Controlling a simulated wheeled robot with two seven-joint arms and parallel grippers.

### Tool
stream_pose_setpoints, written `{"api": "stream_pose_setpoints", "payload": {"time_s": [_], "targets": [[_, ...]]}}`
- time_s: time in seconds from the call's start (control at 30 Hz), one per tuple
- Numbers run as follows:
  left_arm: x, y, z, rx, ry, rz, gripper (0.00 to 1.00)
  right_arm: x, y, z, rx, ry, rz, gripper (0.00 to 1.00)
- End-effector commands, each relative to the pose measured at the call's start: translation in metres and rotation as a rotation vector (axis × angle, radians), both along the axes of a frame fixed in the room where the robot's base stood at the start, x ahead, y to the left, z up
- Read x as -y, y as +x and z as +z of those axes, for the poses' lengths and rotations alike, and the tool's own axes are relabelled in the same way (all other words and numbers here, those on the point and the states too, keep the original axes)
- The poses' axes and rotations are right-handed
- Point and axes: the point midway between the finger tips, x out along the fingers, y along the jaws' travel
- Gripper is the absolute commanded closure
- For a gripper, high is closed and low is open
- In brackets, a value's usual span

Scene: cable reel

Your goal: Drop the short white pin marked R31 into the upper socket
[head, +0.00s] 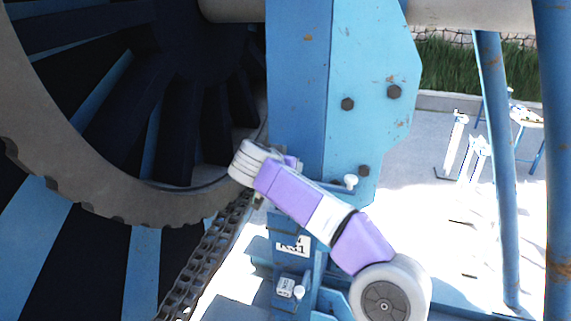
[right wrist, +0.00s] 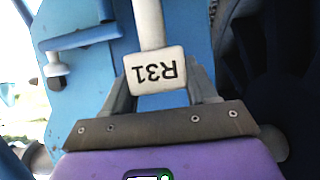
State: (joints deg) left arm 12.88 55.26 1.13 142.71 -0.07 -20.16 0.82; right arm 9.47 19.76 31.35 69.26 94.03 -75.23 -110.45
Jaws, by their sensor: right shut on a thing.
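In the right wrist view my right gripper (right wrist: 162,80) is shut on the white pin's block marked R31 (right wrist: 155,70). The lettering appears upside down. A white round shaft (right wrist: 149,22) extends from the block toward the top of that view, against a blue surface. In the head view my purple and white right arm reaches up and left across the blue post. Its fingers and the held pin are hidden or too small to tell there. The upper socket cannot be made out clearly in either view. My left gripper is not in view.
A blue post (head: 298,80) stands beside the large reel (head: 90,205) and a chain (head: 205,255). A white-topped peg (head: 350,182) sticks out right of the arm. A white label plate (head: 293,246) and a small white block (head: 285,287) are lower on the post.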

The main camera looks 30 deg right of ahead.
Motion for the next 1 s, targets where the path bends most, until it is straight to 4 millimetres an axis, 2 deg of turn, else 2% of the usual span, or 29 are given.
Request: {"api": "stream_pose_setpoints", "payload": {"time_s": [0.6,1.0], "targets": [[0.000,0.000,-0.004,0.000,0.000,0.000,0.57,0.000,0.000,-0.018,0.004,-0.001,0.000,1.00],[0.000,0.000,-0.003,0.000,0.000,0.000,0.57,0.000,0.000,-0.019,0.004,-0.001,0.000,1.00]]}}
